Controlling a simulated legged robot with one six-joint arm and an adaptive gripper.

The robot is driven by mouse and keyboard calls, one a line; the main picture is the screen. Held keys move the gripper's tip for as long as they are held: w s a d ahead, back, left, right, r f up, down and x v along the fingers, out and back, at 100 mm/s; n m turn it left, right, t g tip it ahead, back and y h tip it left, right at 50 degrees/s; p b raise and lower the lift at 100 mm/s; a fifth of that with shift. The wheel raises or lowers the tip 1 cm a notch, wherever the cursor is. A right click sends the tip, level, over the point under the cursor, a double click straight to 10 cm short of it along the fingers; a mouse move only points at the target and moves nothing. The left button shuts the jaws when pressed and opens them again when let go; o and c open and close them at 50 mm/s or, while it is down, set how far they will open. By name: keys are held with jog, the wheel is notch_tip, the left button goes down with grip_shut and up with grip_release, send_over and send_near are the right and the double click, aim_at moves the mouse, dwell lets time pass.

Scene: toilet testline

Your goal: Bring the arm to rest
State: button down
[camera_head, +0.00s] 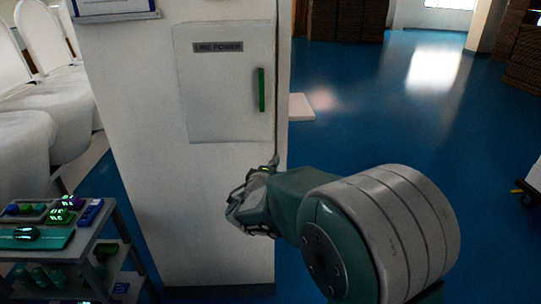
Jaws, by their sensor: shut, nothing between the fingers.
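My gripper (248,207) is at the end of my arm, which reaches in from the lower right of the view. It appears in front of the lower part of a white cabinet column (180,220). The gripper is shut and holds nothing. My arm's thick grey and teal joint fills the lower right and hides part of the floor and the column's lower right edge. I cannot tell how far the fingertips are from the column.
The column has a "LINE POWER" panel (215,90) with a green handle (262,90). A small cart (85,245) with coloured items stands at lower left. White toilets (55,115) line the left. Blue floor (400,120) is open at right, with stacked brown goods (525,50) beyond.

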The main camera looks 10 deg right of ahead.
jog(key=s+d+m+g+h, duration=0.1)
jog(key=s+d+m+g, duration=0.5)
jog(key=s, duration=0.4)
jog(key=s+d+m+g, duration=0.35)
jog(key=s+d, duration=0.35)
jog(key=s, duration=0.3)
jog(key=s+a+f+m+y, duration=0.1)
jog(key=s+a+y, duration=0.3)
jog(key=s, duration=0.3)
jog(key=s+a+m+g+y, duration=0.1)
jog(key=s+a+m+y, duration=0.1)
jog(key=s+a+y, duration=0.2)
jog(key=s, duration=0.3)
jog(key=shift+s+a+f+y, duration=0.25)
jog(key=shift+s+f+y, duration=0.1)
jog(key=shift+y, duration=0.05)
